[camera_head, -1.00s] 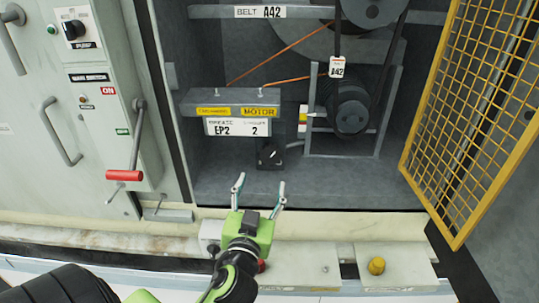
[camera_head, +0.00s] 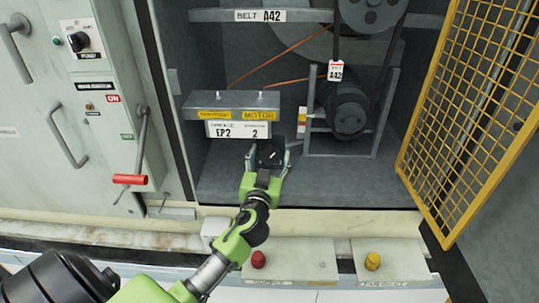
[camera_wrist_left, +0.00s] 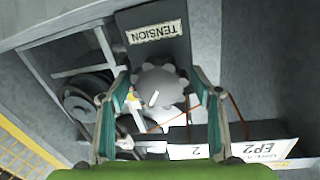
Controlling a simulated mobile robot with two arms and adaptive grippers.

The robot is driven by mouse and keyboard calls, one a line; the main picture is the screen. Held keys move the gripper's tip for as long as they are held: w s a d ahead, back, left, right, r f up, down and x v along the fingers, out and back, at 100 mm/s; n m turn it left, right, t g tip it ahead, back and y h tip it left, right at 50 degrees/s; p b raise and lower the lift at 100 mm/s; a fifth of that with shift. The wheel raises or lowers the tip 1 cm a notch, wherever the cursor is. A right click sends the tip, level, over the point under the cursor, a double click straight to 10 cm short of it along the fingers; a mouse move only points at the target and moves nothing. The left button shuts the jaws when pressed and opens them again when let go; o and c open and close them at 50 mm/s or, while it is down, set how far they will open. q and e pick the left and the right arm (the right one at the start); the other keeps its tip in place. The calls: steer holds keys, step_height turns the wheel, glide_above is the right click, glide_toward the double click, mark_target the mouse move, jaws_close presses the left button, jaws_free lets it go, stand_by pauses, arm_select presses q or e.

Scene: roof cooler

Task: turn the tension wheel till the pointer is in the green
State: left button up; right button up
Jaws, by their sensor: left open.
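The tension wheel (camera_wrist_left: 160,84) is a grey scalloped knob with a white mark, below an upside-down TENSION label (camera_wrist_left: 156,32) in the left wrist view. In the head view its dark block (camera_head: 270,150) sits low in the cabinet, partly covered by my gripper. My left gripper (camera_head: 269,162) is open, its fingers at either side of the wheel. In the wrist view gaps show between the fingers and the wheel; I cannot tell contact. A small white, yellow and red strip (camera_head: 302,121) stands right of the block; its pointer is too small to read. My right gripper is out of view.
The motor shelf (camera_head: 235,101) with its EP2 sign hangs just above. Belt pulleys (camera_head: 348,110) are to the right. A yellow mesh door (camera_head: 465,110) stands open at the right. A red-handled lever (camera_head: 130,179) is on the left panel. Floor space inside the cabinet is clear.

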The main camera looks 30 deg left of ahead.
arm_select(q)
steer(key=c, duration=1.1)
